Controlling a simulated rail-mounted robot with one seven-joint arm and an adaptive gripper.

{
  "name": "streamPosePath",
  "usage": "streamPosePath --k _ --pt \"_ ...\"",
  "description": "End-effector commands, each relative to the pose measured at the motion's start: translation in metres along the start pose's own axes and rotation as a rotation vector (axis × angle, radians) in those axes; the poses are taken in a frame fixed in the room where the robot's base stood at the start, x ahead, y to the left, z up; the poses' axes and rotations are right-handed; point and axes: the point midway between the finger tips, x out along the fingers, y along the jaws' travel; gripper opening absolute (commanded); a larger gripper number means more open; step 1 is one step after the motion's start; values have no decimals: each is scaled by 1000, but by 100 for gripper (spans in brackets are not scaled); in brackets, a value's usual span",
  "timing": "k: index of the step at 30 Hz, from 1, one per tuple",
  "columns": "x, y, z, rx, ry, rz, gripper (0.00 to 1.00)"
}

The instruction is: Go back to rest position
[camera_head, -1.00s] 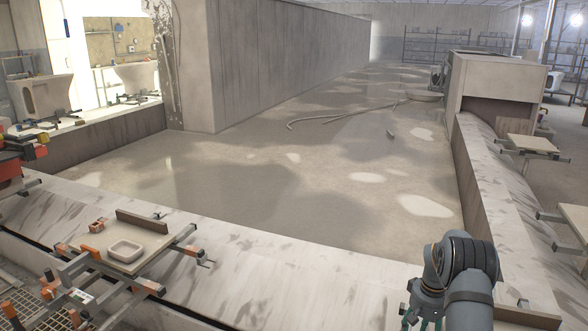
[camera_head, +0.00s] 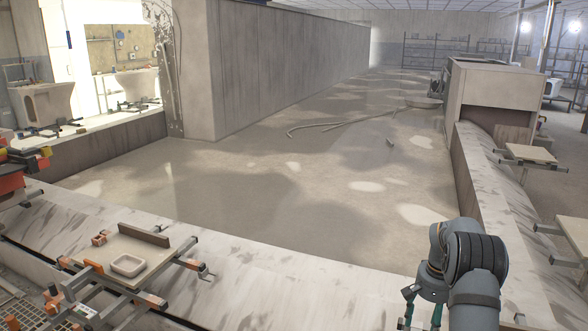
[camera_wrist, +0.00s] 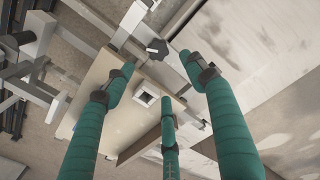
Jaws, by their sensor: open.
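My gripper (camera_head: 422,316) is at the bottom right of the head view, hanging below my grey arm at the conveyor's near edge. Its teal fingers are spread apart with nothing between them, and the lower ends are cut off by the frame. In the wrist view my gripper (camera_wrist: 157,75) shows three teal fingers, spread and empty. Beyond them are a pale board (camera_wrist: 98,88) and a small white square dish (camera_wrist: 147,95), apart from the fingers. My arm is bent, not stretched out.
A pale conveyor ledge (camera_head: 290,290) runs along the front and up the right side. A carriage board (camera_head: 100,247) at left carries a white dish (camera_head: 128,264). A box-like booth (camera_head: 495,85) covers the right ledge. The inner floor (camera_head: 270,200) is mostly open, with hoses (camera_head: 340,123).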

Motion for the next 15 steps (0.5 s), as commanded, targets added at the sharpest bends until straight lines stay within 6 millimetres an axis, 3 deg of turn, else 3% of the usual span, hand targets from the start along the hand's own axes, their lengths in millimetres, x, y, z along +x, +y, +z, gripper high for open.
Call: streamPosePath --k 1,6,15 --pt "18 1 5 -3 -16 3 55" --pt "54 0 5 -5 -15 2 55" --pt "105 0 5 -5 -14 1 55"
